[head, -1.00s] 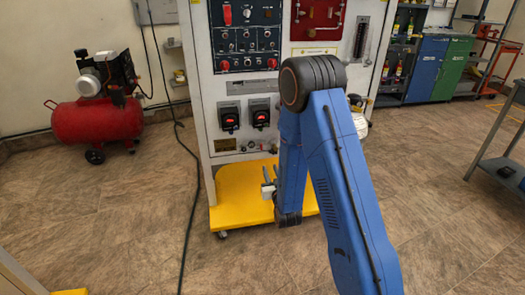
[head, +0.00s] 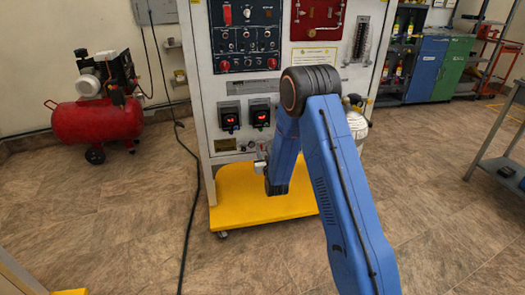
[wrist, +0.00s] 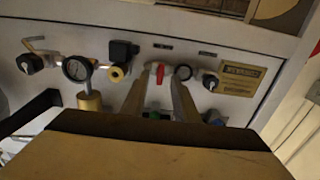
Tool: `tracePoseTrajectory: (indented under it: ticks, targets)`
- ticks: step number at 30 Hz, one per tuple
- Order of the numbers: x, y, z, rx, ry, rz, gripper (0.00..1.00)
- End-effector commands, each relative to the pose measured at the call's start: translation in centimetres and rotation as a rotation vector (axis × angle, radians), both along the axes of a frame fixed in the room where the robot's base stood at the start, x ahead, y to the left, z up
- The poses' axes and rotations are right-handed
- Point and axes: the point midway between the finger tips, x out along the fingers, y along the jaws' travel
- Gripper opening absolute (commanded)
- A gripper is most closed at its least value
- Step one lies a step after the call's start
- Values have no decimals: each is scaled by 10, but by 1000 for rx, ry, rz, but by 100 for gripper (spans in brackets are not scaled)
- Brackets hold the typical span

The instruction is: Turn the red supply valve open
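The red valve handle (wrist: 160,74) is a small upright lever on the pale lower panel, seen in the wrist view. My gripper (wrist: 161,80) is open, its two fingers pointing at the panel. The handle shows in the gap between the fingertips; whether they reach around it or stop short in depth, I cannot tell. In the head view my gripper (head: 261,164) is at the lower front of the white cabinet (head: 205,110), largely hidden by my blue arm, and the red handle cannot be made out there.
Beside the handle are a round gauge (wrist: 77,69), a brass fitting (wrist: 117,73) and black knobs (wrist: 210,82). A yellow base (head: 235,205) juts out below the cabinet. A black cable (head: 193,200) runs along the floor. A red compressor (head: 97,120) stands at left.

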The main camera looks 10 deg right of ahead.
Motion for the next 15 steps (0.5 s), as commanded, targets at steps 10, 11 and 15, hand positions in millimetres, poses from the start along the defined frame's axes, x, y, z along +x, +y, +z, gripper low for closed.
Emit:
tracePoseTrajectory:
  ticks: [10, 11, 15]
  targets:
    - [14, 0, 0, 0, 0, 0, 27]
    - [14, 0, 0, 0, 0, 0, 27]
    - [14, 0, 0, 0, 0, 0, 23]
